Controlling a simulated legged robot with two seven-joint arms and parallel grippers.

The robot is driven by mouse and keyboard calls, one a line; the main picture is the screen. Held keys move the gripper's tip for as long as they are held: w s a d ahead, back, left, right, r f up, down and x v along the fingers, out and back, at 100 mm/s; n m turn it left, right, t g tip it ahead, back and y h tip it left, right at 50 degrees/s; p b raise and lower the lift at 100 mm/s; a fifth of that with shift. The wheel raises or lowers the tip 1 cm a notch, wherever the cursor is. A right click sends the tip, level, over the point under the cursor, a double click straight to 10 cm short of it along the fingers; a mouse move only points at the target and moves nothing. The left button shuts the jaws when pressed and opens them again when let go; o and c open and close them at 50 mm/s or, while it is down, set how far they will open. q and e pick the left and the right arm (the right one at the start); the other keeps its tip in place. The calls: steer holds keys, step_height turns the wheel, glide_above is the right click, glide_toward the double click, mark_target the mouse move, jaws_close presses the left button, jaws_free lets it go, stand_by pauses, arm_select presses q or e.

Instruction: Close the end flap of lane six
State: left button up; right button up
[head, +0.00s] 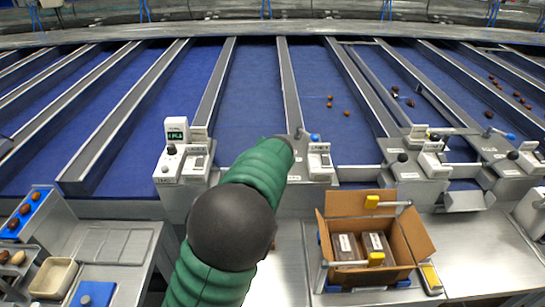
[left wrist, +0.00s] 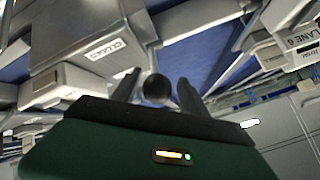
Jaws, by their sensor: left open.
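In the left wrist view, my left gripper (left wrist: 157,87) has its two dark fingers apart. A black ball knob (left wrist: 156,91) shows between them; I cannot tell whether they touch it. A pale unit labelled CLOSED (left wrist: 88,62) is at the left, and a LANE 6 sign (left wrist: 297,37) at the upper right. In the head view, my green left arm reaches up to the lane ends, its gripper hidden by the arm. Lane-end units there carry lever knobs, one black knob (head: 402,157) right of my arm. I cannot tell the lane six flap apart. My right gripper is not in view.
An open cardboard box (head: 325,240) with packs stands on the front bench, right of my arm. A beige tray (head: 53,278) and a blue pad (head: 92,293) lie at the lower left. Several dates (head: 330,103) lie on the blue lanes. Metal dividers separate the lanes.

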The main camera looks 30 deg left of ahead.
arm_select(q)
steer(key=shift+d, duration=0.1)
steer(key=b+v, duration=0.2)
steer(key=v, duration=1.4)
steer(key=shift+s+r+b, duration=0.15)
steer(key=shift+s+b, duration=0.1)
steer(key=shift+b, duration=0.15)
